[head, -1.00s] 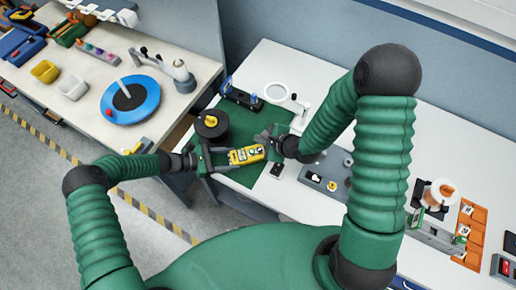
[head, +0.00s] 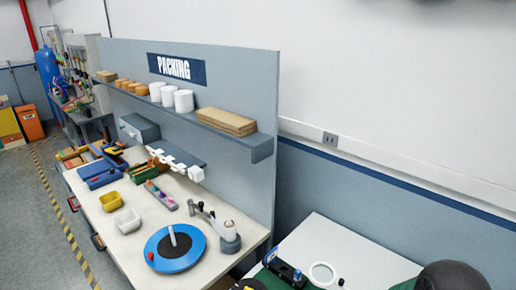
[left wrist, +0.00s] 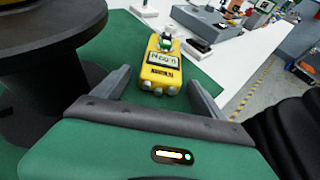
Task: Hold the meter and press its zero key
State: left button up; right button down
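The yellow meter (left wrist: 158,77) shows in the left wrist view, just beyond and between the fingertips of my left gripper (left wrist: 160,82). The two grey fingers stand apart, with a small gap visible on each side of the meter. Its near end has small rounded grey parts, and its pale display (left wrist: 165,58) carries dark characters too small to read surely. Something green and white sits at its far end. I cannot make out the zero key. The head view shows neither the meter nor either gripper; my right gripper is out of sight.
A large black spool (left wrist: 50,50) stands close on the left in the left wrist view, on the green mat (left wrist: 112,45). The head view shows the packing bench (head: 120,240) with a blue turntable (head: 175,262), bins and a shelf. A ring magnifier (head: 322,274) stands on the white table.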

pick_arm(q)
jog(key=shift+a, duration=0.1)
